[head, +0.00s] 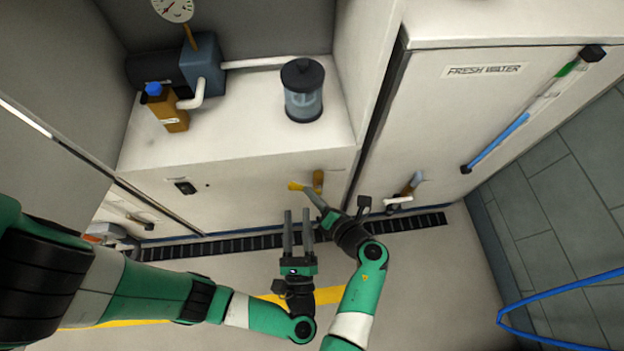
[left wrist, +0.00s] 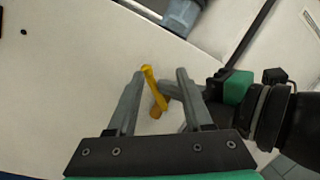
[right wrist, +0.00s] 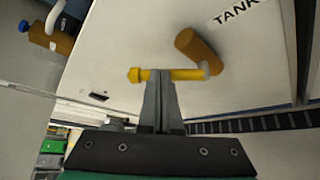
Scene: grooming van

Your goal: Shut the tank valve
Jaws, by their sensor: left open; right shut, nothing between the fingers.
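The tank valve on the white cabinet front has a yellow lever (head: 296,186) and a brass body (head: 318,181). In the right wrist view the lever (right wrist: 185,74) lies across the picture beside the brass body (right wrist: 194,47), under a "TANK" label (right wrist: 236,12). My right gripper (head: 311,194) is shut and empty, its fingertips at the lever; I cannot tell whether they touch it. My left gripper (head: 297,213) is open and empty, just below. In the left wrist view the lever (left wrist: 148,77) shows between its open fingers, apparently beyond them.
Another valve (head: 412,184) with a pale handle sits to the right, below the "FRESH WATER" panel (head: 485,70). A clear canister (head: 303,95) and a pump with a brown bottle (head: 165,106) stand on the cabinet top. A dark floor grate (head: 230,246) runs along the cabinet's foot.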

